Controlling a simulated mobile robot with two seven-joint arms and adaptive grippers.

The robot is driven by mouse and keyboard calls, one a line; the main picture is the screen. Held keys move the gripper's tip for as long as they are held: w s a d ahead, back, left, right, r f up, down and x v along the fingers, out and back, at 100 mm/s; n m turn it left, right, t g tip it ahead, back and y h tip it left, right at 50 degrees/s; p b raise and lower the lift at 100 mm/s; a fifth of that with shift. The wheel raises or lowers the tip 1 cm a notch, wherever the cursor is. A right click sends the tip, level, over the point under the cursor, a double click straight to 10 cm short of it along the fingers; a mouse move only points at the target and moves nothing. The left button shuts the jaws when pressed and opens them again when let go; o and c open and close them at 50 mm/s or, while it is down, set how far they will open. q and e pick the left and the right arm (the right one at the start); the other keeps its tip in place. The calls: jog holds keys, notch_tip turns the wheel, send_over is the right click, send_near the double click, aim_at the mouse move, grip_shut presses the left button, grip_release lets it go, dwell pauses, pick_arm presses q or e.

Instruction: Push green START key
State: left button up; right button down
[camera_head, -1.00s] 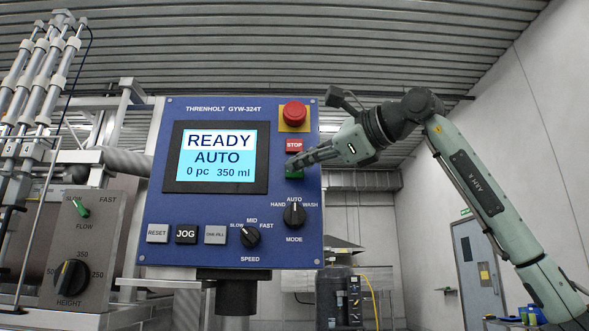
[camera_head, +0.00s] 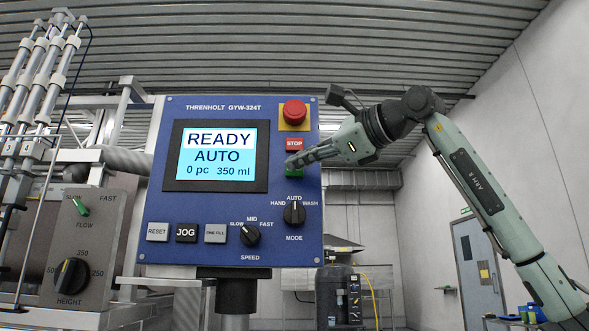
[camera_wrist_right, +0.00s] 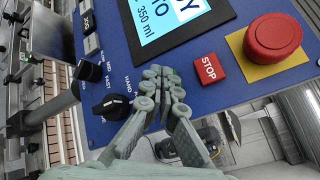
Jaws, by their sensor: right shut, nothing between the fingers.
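The green START key (camera_head: 294,172) is on the blue control panel (camera_head: 219,107), just below the red STOP key (camera_head: 294,144). Most of it is hidden behind my right gripper (camera_head: 291,163). My right gripper is shut and empty, its fingertips in front of the START key area. In the right wrist view the shut fingertips (camera_wrist_right: 160,73) lie over the panel beside the STOP key (camera_wrist_right: 209,68), and the green key is hidden there. I cannot tell whether the fingertips touch the key. The screen (camera_head: 218,155) reads READY, AUTO, 0 pc, 350 ml. My left gripper is not in view.
A red emergency button (camera_head: 294,112) on a yellow plate sits above STOP. The MODE knob (camera_head: 294,213) is below the gripper. RESET, JOG and ONE FILL keys and the SPEED knob (camera_head: 250,236) line the panel's bottom. Filler cylinders (camera_head: 35,85) stand at left.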

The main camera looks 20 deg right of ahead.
jog(key=shift+w, duration=0.1)
jog(key=shift+w, duration=0.1)
jog(key=shift+w+d, duration=0.15)
jog(key=shift+w, duration=0.1)
